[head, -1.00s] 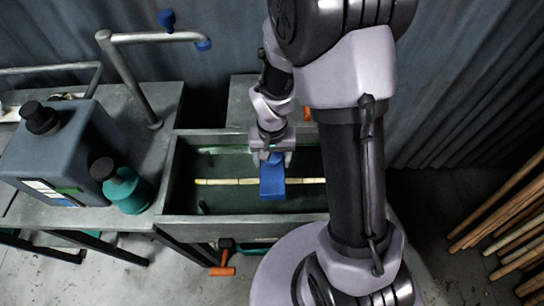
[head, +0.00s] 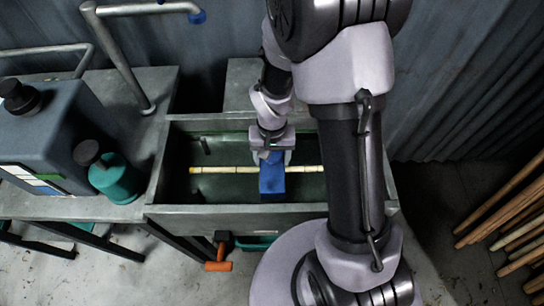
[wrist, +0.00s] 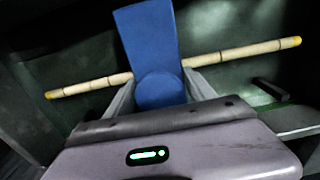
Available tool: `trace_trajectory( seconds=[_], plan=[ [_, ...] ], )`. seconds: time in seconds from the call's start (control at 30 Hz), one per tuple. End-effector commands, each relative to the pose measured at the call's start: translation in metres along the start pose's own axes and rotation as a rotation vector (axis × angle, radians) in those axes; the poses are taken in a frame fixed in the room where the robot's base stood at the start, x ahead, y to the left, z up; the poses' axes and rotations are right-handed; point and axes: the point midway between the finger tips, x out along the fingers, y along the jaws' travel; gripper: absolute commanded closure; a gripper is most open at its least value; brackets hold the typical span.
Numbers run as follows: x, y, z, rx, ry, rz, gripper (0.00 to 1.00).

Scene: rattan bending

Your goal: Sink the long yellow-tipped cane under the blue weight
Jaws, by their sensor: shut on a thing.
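The long cane (head: 225,169) is pale with dark joints and lies across the green-lined trough (head: 180,209). Its yellow tips show at both ends in the wrist view (wrist: 220,58). The blue weight (head: 272,182) hangs from my gripper (head: 272,158) over the middle of the cane and hides that stretch. In the wrist view the blue weight (wrist: 146,40) has a rounded knob between my fingers, and my gripper (wrist: 160,90) is shut on it. I cannot tell whether the weight touches the cane.
A grey jug (head: 50,135) and a teal bottle (head: 116,180) stand on the bench left of the trough. A bent pipe (head: 125,60) rises behind them. Loose canes (head: 510,215) lean at the right.

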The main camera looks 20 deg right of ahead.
Motion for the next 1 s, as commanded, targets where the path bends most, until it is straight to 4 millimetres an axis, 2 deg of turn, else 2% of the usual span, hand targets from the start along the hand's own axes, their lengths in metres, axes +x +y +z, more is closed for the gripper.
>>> trace_trajectory(
  seconds=[1.0],
  plan=[
    [0.033,0.0,0.0,0.0,0.0,0.0,1.0]
  ],
)
